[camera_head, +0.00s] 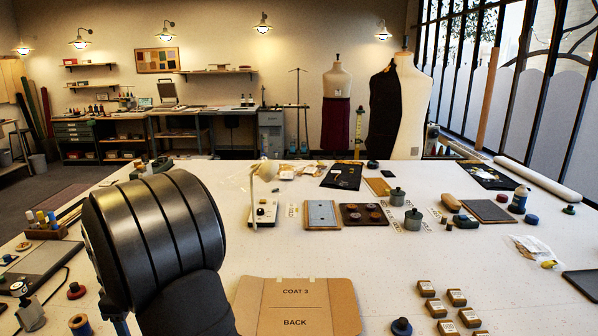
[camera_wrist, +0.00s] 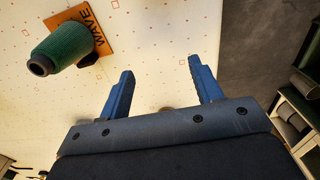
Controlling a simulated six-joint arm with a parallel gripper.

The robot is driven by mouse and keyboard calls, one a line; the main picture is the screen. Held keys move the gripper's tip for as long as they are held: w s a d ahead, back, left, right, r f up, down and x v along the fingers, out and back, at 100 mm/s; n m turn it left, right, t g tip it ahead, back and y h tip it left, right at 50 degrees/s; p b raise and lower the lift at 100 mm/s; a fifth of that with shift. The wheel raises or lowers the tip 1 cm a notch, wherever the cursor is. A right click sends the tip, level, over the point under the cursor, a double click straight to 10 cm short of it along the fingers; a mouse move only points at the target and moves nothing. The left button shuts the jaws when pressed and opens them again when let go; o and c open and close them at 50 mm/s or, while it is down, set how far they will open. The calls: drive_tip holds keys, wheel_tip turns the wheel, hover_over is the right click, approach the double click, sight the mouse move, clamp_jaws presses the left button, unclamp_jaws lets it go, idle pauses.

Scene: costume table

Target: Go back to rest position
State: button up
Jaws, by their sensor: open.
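In the wrist view my gripper (camera_wrist: 158,80) shows two blue fingers spread well apart, with nothing between them. It hangs over the white table top near the table's edge. In the head view my own dark arm covers the left front of the table, and the gripper's fingers are hidden there. A dark green cone-shaped spool (camera_wrist: 62,49) lies on its side in the wrist view, on or against an orange card marked WAVE (camera_wrist: 92,28). Both are apart from the fingers.
The white table (camera_head: 235,262) carries a cardboard piece marked COAT 3 BACK (camera_head: 295,317), several small labelled boxes (camera_head: 456,297), a brown tray (camera_head: 364,216) and a grey-blue board (camera_head: 322,213). Two dress forms (camera_head: 337,82) stand behind it. The table's middle front has bare room.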

drive_tip(key=f, duration=0.1)
drive_tip(key=a+f, duration=0.1)
drive_tip(key=a, duration=0.1)
drive_tip(key=shift+s+f, duration=0.25)
drive_tip(key=shift+f, duration=0.55)
drive_tip(key=shift+r, duration=0.55)
drive_tip(key=w+d+r, duration=0.3)
drive_tip(key=d+r, duration=0.5)
drive_tip(key=d, duration=0.3)
drive_tip(key=shift+w+a+r, duration=0.1)
drive_tip(key=shift+w+a, duration=0.15)
drive_tip(key=shift+a, duration=0.45)
drive_tip(key=shift+w+a+r, duration=0.15)
drive_tip(key=shift+w+a, duration=0.1)
drive_tip(key=shift+a, duration=0.4)
drive_tip(key=shift+w+a+r, duration=0.1)
drive_tip(key=shift+w+a, duration=0.15)
drive_tip(key=shift+a, duration=0.45)
